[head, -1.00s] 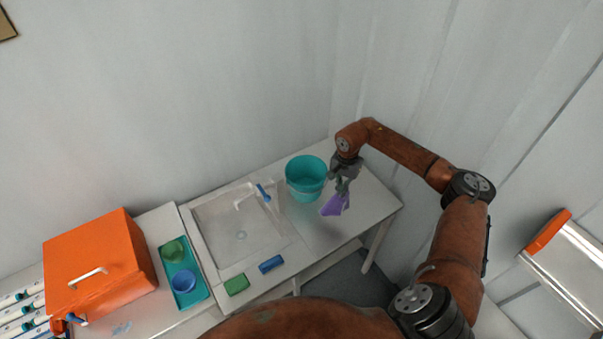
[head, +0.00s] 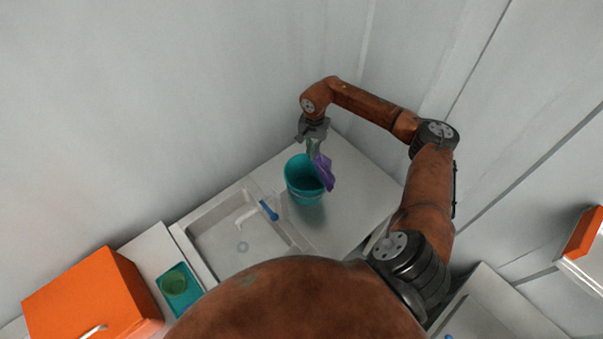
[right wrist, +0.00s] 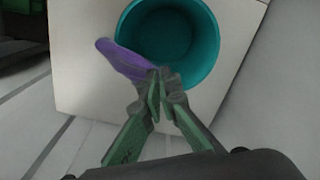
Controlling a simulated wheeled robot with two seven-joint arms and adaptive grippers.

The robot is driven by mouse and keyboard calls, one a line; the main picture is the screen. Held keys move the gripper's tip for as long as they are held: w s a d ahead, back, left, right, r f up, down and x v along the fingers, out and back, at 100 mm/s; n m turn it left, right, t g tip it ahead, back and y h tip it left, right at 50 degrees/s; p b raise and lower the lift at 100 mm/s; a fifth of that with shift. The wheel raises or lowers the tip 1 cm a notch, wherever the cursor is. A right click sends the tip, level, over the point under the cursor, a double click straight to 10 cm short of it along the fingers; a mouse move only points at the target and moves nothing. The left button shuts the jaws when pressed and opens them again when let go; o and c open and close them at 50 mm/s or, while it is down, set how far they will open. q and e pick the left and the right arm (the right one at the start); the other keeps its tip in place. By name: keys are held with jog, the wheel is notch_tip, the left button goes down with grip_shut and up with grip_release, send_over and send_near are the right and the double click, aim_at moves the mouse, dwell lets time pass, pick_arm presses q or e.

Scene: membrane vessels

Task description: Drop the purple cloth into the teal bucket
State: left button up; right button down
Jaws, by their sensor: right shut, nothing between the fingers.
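The teal bucket (head: 304,187) stands on the worktop, its mouth up and its inside open to view in the right wrist view (right wrist: 167,40). The purple cloth (head: 323,173) is at the bucket's right rim in the head view, overlapping the opening. In the right wrist view the cloth (right wrist: 124,62) lies beside the fingertips and covers part of the rim. My right gripper (head: 313,150) is above the bucket's rim, pointing down, with its fingers shut and nothing between them. Whether the cloth rests on the rim is unclear. My left gripper is out of view.
A sink (head: 236,238) with a blue-handled tap (head: 268,210) is left of the bucket. An orange box (head: 92,298) and a teal tray (head: 181,290) with a green bowl (head: 174,284) are further left. The worktop (head: 352,200) right of the bucket is clear.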

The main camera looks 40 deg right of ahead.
pick_arm(q)
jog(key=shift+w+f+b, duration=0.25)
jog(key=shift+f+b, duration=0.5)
jog(key=shift+b, duration=0.05)
pick_arm(e)
jog(key=shift+f, duration=2.95)
jog(key=c, duration=2.6)
grip_release()
jog(key=shift+c, duration=0.2)
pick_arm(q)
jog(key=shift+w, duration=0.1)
pick_arm(e)
jog(key=o, duration=0.5)
jog(key=shift+o, duration=0.3)
jog(key=o, duration=0.5)
jog(key=shift+o, duration=0.4)
jog(key=o, duration=0.7)
